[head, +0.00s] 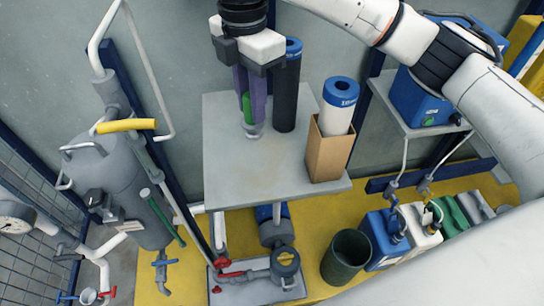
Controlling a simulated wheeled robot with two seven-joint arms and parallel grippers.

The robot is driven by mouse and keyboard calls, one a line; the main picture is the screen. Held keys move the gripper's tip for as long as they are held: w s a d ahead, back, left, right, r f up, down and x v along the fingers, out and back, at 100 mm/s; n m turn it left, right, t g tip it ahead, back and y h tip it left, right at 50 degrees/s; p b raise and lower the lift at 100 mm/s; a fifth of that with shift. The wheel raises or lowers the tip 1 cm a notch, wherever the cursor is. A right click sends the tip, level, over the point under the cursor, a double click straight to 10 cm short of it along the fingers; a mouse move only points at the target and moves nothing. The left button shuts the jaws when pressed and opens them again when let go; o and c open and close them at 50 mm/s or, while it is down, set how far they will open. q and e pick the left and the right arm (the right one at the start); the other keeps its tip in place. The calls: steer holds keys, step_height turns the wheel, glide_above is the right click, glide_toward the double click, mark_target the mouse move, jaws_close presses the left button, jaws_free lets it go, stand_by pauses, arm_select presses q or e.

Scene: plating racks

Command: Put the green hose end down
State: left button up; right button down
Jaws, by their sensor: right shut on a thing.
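My right gripper (250,85) comes down from the top of the head view, its arm entering from the upper right. It is shut on a narrow green piece, which I take to be the green hose end (247,107). Purple surfaces flank the green piece and hide much of it. A small grey-green foot (254,131) shows below it, over the grey tabletop (235,165). I cannot tell whether it touches the top. My left gripper is not in view.
A dark cylinder with a blue cap (286,100) stands close right of the gripper. A white blue-topped cartridge (338,105) stands in a cardboard box (328,152). The table's front left is bare. A grey tank (125,185) is left; a dark bin (346,257) is below right.

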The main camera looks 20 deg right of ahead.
mark_target(242, 124)
steer(key=n, duration=0.2)
steer(key=a+f+n, duration=0.1)
steer(key=n, duration=0.1)
steer(key=a+f+n, duration=0.1)
steer(key=n, duration=0.1)
steer(key=shift+s+a+f, duration=0.15)
steer(key=shift+f, duration=0.05)
steer(key=f+n, duration=0.1)
steer(key=f, duration=0.2)
steer(key=f+n, duration=0.1)
steer(key=f, duration=0.3)
steer(key=f+n, duration=0.1)
steer(key=f, duration=0.3)
steer(key=shift+a, duration=0.4)
steer(key=shift+f, duration=0.1)
steer(key=c, duration=1.5)
jaws_free()
step_height(242, 124, up, 12)
steer(key=shift+r, duration=0.15)
